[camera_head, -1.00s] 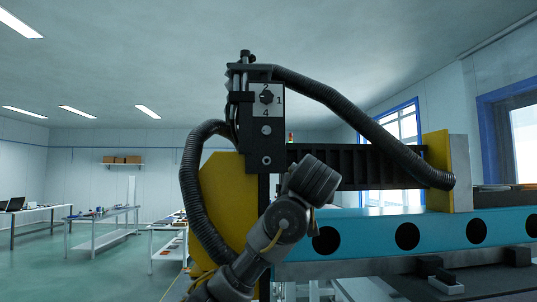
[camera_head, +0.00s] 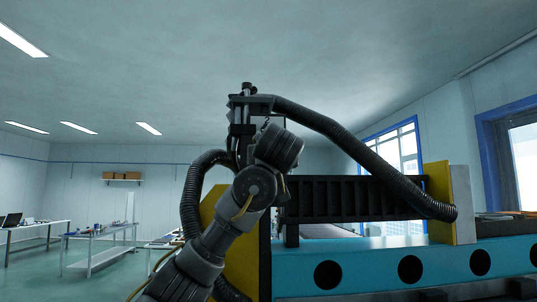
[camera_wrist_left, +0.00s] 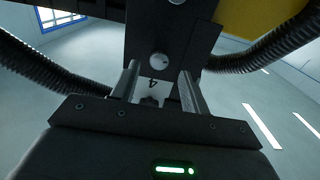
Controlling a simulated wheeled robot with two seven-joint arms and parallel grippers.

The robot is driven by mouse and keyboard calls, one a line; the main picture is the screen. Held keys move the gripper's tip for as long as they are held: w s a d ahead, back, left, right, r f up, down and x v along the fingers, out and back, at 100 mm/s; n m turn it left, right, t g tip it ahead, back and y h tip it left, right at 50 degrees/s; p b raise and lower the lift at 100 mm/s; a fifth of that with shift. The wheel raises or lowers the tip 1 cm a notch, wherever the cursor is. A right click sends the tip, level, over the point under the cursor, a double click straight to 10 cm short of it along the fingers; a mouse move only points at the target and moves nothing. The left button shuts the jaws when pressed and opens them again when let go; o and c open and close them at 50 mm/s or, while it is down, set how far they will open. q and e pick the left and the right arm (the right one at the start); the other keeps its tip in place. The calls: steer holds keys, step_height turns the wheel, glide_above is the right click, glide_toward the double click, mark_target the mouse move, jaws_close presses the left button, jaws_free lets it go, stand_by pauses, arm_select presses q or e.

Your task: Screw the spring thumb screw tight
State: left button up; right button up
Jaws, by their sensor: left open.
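My left arm's wrist (camera_head: 277,147) stands in front of the black upright unit (camera_head: 243,115) in the head view and hides its marked front face. My left gripper (camera_wrist_left: 158,72) is open in the left wrist view, with one finger at each side of a white label marked 4 (camera_wrist_left: 153,83). A round light grey screw head (camera_wrist_left: 159,60) shows on the dark panel beyond the fingertips. I cannot tell whether it is the spring thumb screw. No contact shows. The dial seen earlier is hidden. My right gripper is out of view.
Black ribbed hoses (camera_head: 365,160) curve beside the unit, and also show in the wrist view (camera_wrist_left: 260,52). A yellow plate (camera_head: 438,190) and a blue beam with dark holes (camera_head: 370,262) stand at the right. Benches (camera_head: 100,245) stand far left.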

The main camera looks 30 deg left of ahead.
arm_select(q)
steer(key=p+x, duration=0.2)
steer(key=x, duration=0.2)
steer(key=shift+w+a, duration=0.1)
steer(key=shift+w, duration=0.05)
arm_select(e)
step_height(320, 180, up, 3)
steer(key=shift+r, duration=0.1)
arm_select(q)
steer(key=shift+c, duration=0.2)
steer(key=c, duration=0.9)
